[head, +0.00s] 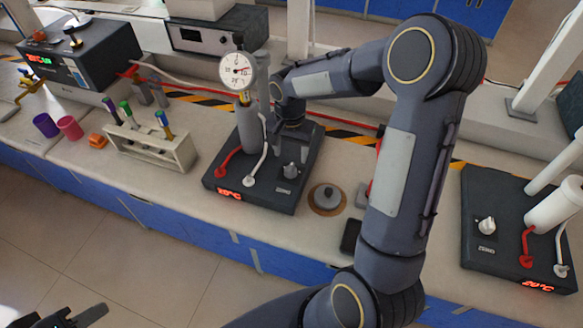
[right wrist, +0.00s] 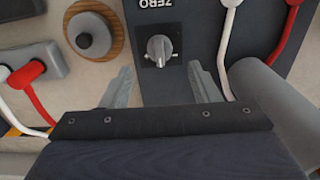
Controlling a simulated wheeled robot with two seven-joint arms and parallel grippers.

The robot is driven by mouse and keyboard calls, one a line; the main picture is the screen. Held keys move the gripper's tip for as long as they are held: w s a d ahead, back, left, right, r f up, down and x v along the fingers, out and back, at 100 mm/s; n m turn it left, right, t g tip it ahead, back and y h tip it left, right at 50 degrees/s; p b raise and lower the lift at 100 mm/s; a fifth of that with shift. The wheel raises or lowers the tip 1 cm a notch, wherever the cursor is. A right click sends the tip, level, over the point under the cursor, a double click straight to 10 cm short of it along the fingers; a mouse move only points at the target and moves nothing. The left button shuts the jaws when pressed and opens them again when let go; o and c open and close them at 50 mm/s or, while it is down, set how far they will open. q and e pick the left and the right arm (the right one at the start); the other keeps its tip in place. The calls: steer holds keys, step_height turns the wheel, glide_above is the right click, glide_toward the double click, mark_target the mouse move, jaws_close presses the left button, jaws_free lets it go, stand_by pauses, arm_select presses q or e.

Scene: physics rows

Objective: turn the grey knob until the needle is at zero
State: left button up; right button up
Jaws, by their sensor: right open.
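The grey knob (head: 291,170) sits on the top of the dark middle box (head: 258,195). In the right wrist view the knob (right wrist: 159,49) stands beside a ZERO label, with its ridge roughly upright in the picture. The round white dial (head: 236,70) stands on a grey cylinder on this box. Its needle appears to point right, but the marks are too small to read surely. My right gripper (right wrist: 163,88) is open and empty, its fingers on either side and short of the knob. My left gripper (head: 82,316) is partly cut off at the bottom left, away from the bench.
A round wooden disc with a grey peg (head: 326,197) lies right of the box. A tube rack (head: 150,145) stands left. Red and white leads rise from the box. Another dark box (head: 515,250) with a knob stands at far right.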

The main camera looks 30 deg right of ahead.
mark_target(290, 166)
step_height(290, 166, down, 7)
steer(key=shift+r+p, duration=0.2)
steer(key=shift+p, duration=0.1)
steer(key=c, duration=1)
steer(key=shift+n, duration=0.3)
steer(key=n+b, duration=0.1)
steer(key=n, duration=0.1)
steer(key=shift+n+b, duration=0.3)
steer(key=shift+b, duration=0.05)
steer(key=shift+n+b, duration=0.5)
steer(key=shift+n, duration=1.3)
